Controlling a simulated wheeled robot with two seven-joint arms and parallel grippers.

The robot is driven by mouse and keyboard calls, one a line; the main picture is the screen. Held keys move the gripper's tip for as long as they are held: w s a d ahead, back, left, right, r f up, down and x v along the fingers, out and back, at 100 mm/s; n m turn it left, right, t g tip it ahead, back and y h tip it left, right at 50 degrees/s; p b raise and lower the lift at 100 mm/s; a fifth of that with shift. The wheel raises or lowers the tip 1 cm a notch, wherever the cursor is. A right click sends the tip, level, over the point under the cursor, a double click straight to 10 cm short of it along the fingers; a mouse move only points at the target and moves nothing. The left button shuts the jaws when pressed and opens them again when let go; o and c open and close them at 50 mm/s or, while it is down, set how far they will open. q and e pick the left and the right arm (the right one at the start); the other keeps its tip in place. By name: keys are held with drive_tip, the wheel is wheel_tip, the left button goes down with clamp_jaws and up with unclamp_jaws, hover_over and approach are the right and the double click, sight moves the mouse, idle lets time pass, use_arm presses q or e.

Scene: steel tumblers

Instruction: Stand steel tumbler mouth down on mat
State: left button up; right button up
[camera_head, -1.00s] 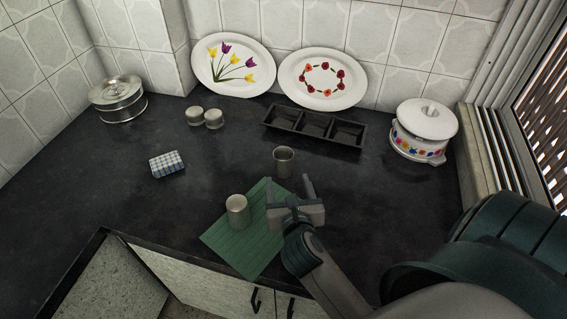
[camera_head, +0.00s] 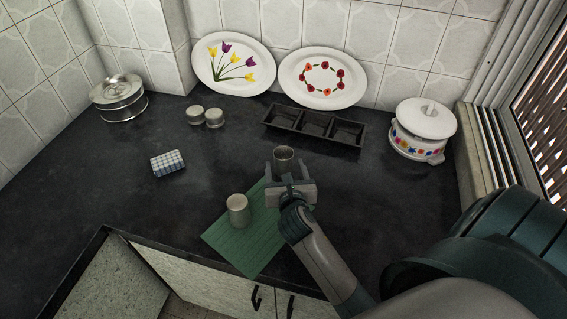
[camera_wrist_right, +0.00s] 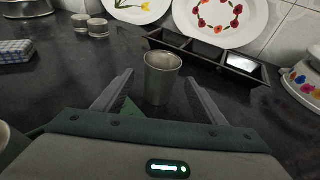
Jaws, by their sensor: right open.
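A steel tumbler (camera_head: 283,155) stands mouth up on the dark counter, just beyond the green mat. It also shows in the right wrist view (camera_wrist_right: 161,80), with its open rim on top. My right gripper (camera_head: 291,170) is open, its fingers pointing at this tumbler. In the right wrist view the tumbler stands ahead of and between the two finger lines. A second tumbler (camera_head: 238,211) stands on the green mat (camera_head: 245,250) with a closed, pale top, mouth down. My left gripper is not in view.
A black three-part tray (camera_head: 313,127) lies behind the tumbler. Two small lidded jars (camera_head: 205,117), a checkered block (camera_head: 167,163) and a steel canister (camera_head: 119,98) are to the left. A flowered pot (camera_head: 421,130) stands right. Plates (camera_head: 323,79) lean on the wall.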

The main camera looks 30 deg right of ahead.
sight(284, 166)
drive_tip(key=p+x, duration=0.1)
drive_tip(key=x, duration=0.3)
drive_tip(key=shift+w+d+f, duration=0.2)
drive_tip(key=shift+w+f, duration=0.05)
drive_tip(key=shift+w, duration=0.05)
drive_tip(key=c, duration=1.1)
